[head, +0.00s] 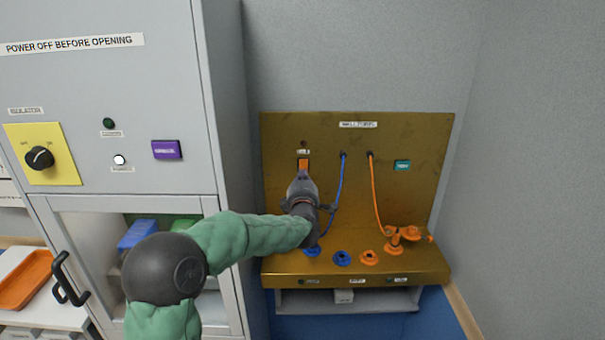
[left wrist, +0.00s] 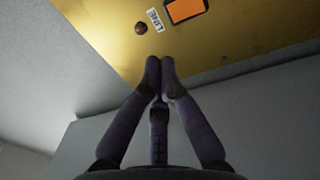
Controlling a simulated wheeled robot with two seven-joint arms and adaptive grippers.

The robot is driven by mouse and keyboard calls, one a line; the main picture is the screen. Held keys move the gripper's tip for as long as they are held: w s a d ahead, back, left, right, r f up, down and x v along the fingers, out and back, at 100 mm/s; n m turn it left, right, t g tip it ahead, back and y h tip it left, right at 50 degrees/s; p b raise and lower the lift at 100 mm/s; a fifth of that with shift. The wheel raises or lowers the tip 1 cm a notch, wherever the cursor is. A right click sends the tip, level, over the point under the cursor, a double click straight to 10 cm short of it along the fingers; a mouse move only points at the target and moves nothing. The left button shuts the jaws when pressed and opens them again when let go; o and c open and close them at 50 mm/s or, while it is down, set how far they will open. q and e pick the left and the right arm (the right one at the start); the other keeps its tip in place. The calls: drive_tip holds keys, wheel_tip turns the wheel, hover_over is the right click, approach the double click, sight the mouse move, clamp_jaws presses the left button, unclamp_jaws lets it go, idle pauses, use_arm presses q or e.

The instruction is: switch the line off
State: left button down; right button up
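The line switch (head: 303,164) is an orange rocker in a dark frame on the upright brass panel. In the left wrist view the orange rocker (left wrist: 186,9) is cut by the top edge, with a "LINE" label (left wrist: 155,19) and a dark lamp (left wrist: 140,28) beside it. My left gripper (head: 302,177) is in front of the panel, just below the switch in the head view. In the wrist view its fingertips (left wrist: 160,64) meet with nothing between them, and appear apart from the switch. Its body may hide the switch's lower edge. My right gripper is out of view.
Blue (head: 341,180) and orange (head: 374,190) cables hang from the brass panel (head: 430,150). Orange plugs (head: 394,246) and blue and orange sockets stand on its ledge. A grey cabinet (head: 80,80) with a black rotary knob (head: 39,158) is on the left; a wall is right.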

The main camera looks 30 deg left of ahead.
use_arm(q)
drive_tip(key=v, duration=0.3)
drive_tip(key=shift+s+d+r, duration=0.2)
drive_tip(key=shift+s, duration=0.1)
idle(0.4)
